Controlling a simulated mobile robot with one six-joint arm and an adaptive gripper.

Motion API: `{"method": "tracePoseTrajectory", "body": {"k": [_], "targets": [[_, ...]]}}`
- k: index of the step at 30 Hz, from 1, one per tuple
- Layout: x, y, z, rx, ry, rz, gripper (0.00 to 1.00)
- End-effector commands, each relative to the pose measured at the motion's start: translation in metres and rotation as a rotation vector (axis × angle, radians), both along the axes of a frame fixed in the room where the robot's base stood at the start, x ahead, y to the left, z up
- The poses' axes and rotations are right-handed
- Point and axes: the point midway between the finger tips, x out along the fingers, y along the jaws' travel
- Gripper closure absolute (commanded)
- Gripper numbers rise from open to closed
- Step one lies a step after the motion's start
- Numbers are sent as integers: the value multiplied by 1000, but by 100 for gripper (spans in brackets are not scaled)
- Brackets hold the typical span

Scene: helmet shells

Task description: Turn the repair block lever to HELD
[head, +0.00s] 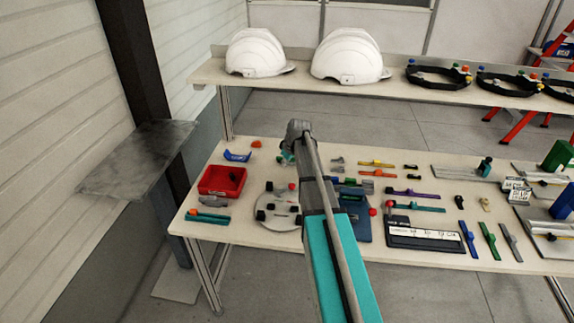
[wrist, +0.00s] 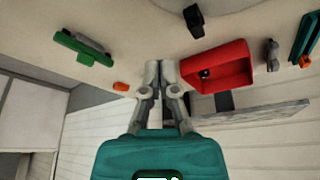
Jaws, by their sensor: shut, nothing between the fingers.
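A blue block or plate (head: 357,226) lies on the table just right of my arm, partly hidden by it. A red ball knob (head: 372,211) stands at its right edge. It may be the repair block lever, but I cannot tell for certain, and I can read no HELD mark. My gripper is over the far left part of the table, mostly hidden behind the wrist in the head view. In the wrist view my gripper (wrist: 160,64) is shut and empty, its fingertips together beside a red bin.
The red bin (head: 222,181) stands at the table's left. A round grey plate with black blocks (head: 280,209) lies left of my arm. Several coloured strips and a black-framed label board (head: 425,243) lie to the right. White helmets (head: 348,57) stand on the shelf behind.

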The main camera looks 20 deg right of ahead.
Motion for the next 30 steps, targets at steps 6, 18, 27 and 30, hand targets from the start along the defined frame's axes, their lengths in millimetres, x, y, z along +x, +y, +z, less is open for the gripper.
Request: {"method": "tracePoseTrajectory", "body": {"k": [6,18,27,30], "targets": [[6,2,-21,0,0,0,100],[17,6,-53,0,0,-1,100],[-6,-3,-68,0,0,-3,100],[-12,-5,-70,1,0,-2,100]]}}
